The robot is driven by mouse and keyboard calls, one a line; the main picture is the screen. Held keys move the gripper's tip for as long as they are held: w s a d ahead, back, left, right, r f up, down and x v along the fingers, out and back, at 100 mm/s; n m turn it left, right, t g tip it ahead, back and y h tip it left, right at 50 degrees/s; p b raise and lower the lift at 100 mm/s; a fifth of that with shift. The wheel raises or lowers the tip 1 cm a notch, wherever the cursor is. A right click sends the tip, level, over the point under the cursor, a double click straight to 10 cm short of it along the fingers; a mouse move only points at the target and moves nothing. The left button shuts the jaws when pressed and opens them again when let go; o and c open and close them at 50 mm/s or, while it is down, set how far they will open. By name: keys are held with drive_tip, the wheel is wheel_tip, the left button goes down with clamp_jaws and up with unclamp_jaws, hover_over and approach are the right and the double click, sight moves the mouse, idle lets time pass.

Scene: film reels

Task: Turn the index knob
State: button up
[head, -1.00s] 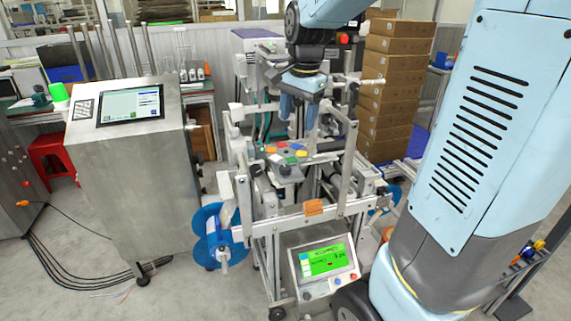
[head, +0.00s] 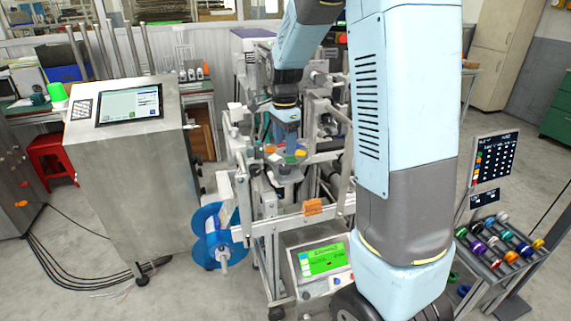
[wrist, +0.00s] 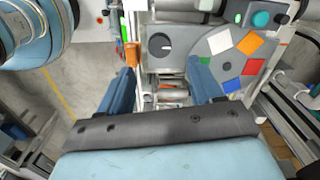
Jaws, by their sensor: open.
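The index knob (wrist: 160,44) is a dark round dial with a pale pointer mark on a light plate in the wrist view. Beside it on the right is a grey disc (wrist: 212,60) with coloured patches; the disc also shows in the head view (head: 287,158). My gripper (wrist: 163,76) is open, with its two blue fingers apart and nothing between them. The knob lies ahead of the fingertips, between them sideways, and no contact shows. In the head view my gripper (head: 284,142) is just above the coloured disc and the knob cannot be made out.
A metal frame with rollers surrounds the disc, with an orange block (head: 313,207) on its front bar. A blue reel (head: 215,236) and a steel cabinet (head: 125,185) stand to the left. A green-screen console (head: 322,262) is in front. A rack of coloured spools (head: 500,240) stands right.

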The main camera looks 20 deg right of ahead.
sight(285, 167)
wheel_tip(285, 167, down, 8)
idle(0.4)
drive_tip(key=c, duration=1.1)
